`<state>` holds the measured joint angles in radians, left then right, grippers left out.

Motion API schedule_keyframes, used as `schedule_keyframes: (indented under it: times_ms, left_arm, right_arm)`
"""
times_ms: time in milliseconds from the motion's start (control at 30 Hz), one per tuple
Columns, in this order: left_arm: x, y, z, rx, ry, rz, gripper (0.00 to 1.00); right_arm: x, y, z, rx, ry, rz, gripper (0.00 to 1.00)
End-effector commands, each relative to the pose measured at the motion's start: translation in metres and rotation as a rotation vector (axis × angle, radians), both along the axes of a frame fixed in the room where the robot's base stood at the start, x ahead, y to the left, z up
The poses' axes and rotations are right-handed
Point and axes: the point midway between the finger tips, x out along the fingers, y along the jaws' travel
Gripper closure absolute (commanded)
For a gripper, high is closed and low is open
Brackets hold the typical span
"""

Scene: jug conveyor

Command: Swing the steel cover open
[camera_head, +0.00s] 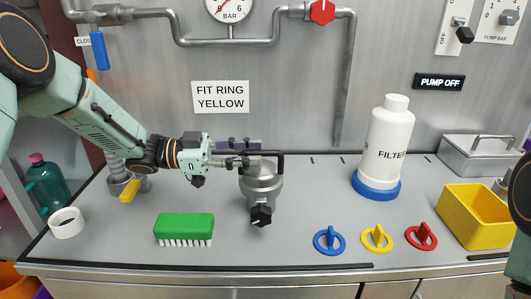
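The steel cover appears to be the domed top (261,172) of the steel housing in the middle of the counter, and it looks closed. A black bar handle (281,160) stands at its top right, and a black knob (261,215) sits at its front. My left gripper (250,154) reaches in from the left, with its fingers at the left end of the black handle. I cannot tell whether they touch or grip it. The fingers partly hide the handle and the back of the cover. Part of my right arm shows at the right edge; its gripper is out of view.
A green brush (184,226) lies front left of the housing. A white filter (388,145) stands in a blue base to the right. Blue (329,241), yellow (377,238) and red (421,236) rings lie in front. A yellow bin (474,217) and steel box (477,157) stand far right.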

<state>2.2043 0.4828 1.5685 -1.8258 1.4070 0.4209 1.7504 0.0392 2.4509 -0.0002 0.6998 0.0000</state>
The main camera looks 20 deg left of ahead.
Motion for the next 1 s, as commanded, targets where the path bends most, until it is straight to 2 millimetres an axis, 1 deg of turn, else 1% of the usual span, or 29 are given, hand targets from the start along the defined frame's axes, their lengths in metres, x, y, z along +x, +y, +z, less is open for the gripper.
schedule_keyframes:
  times_ms: [33,100,233,400,633,1000]
  left_arm:
    - [0.002,-0.009,-0.001,0.004,0.002,-0.004,0.64]
    - [0.004,-0.018,-0.001,0.004,0.001,-0.004,0.64]
    - [0.009,-0.031,-0.001,0.002,0.001,-0.003,0.64]
    - [0.012,-0.037,-0.001,0.000,0.000,-0.001,0.64]
    - [0.014,-0.036,0.000,0.000,0.000,0.000,0.64]
    - [0.014,-0.036,0.000,0.000,0.000,0.000,0.96]
  right_arm:
    - [0.000,0.000,-0.001,0.000,0.000,-0.001,0.60]
    - [0.000,0.000,-0.002,0.000,-0.001,-0.001,0.60]
    - [0.000,0.000,-0.003,0.000,-0.001,-0.001,0.60]
    - [0.000,0.000,-0.003,0.000,0.000,-0.001,0.60]
    - [0.000,0.000,-0.003,0.000,0.000,-0.001,0.60]
    - [0.000,0.000,-0.003,0.000,-0.001,-0.001,0.60]
